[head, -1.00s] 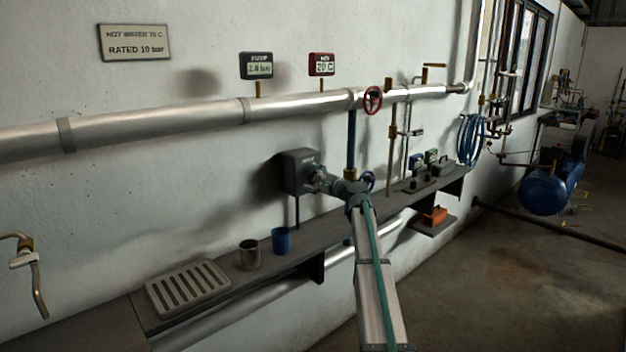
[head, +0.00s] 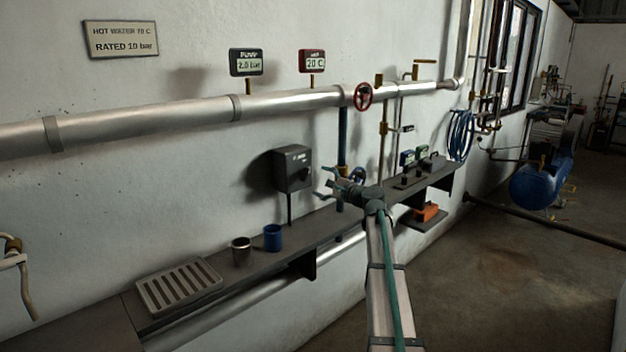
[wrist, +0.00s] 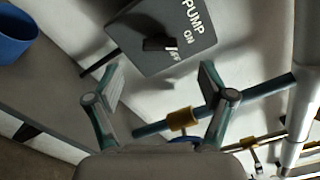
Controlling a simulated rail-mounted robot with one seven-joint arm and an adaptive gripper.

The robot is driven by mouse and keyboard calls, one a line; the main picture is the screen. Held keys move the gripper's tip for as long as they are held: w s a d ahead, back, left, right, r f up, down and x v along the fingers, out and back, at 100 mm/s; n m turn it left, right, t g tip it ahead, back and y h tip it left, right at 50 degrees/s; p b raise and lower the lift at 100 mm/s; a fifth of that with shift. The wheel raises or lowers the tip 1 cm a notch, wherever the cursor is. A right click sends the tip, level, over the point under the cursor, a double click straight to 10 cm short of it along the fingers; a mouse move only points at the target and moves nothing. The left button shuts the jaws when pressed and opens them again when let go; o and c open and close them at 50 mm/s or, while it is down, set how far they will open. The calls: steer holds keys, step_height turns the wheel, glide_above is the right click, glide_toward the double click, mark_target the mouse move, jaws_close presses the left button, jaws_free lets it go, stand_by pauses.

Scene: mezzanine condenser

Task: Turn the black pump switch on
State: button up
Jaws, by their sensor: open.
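The pump switch box (head: 290,170) is a dark grey box on the wall above the shelf. In the wrist view the box (wrist: 190,60) carries the words PUMP, ON and OFF, and the black switch (wrist: 157,44) sits on its face beside ON and OFF. I cannot tell for sure which word the switch points to. My gripper (head: 326,189) is open and empty, to the right of the box and a little below it, apart from it. In the wrist view my gripper's (wrist: 163,84) two fingers are spread, with the box just beyond the tips.
A shelf (head: 205,258) runs along the wall below, bearing a slatted tray (head: 178,286), a metal cup (head: 241,251) and a blue cup (head: 272,238). A vertical blue pipe (head: 343,135) and a red valve wheel (head: 363,96) are close to my gripper.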

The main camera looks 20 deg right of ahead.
steer(key=shift+v, duration=1.2)
steer(key=s+a+f+n+g+h, duration=0.1)
steer(key=s+a+f+n+g, duration=0.45)
steer(key=f, duration=0.95)
steer(key=s+a+f+n+g+p, duration=0.1)
steer(key=s+a+f+n+g, duration=0.2)
steer(key=s+a+f, duration=0.9)
steer(key=s+f+n+g+h, duration=0.1)
steer(key=s+f+n+g, duration=0.35)
steer(key=f, duration=1.45)
steer(key=s+a+f+n+g+p, duration=0.1)
steer(key=s+a+f+g, duration=0.2)
steer(key=s, duration=0.4)
steer(key=s+a+f+n+g+h, duration=0.1)
steer(key=s+a+f, duration=0.1)
steer(key=s+f, duration=0.45)
steer(key=s+a+f+n+g+p, duration=0.1)
steer(key=s+a+f+g, duration=0.2)
steer(key=s, duration=0.4)
steer(key=s+a+f+n+g+h, duration=0.1)
steer(key=s+a+f+n+g, duration=0.1)
steer(key=s, duration=1)
steer(key=s+a+f+n+g+h+p, duration=0.1)
steer(key=s+a+f, duration=0.3)
steer(key=s, duration=0.9)
steer(key=shift+a+n+g+h, duration=0.2)
steer(key=shift+n+g+h, duration=0.1)
steer(key=shift+n+g, duration=0.25)
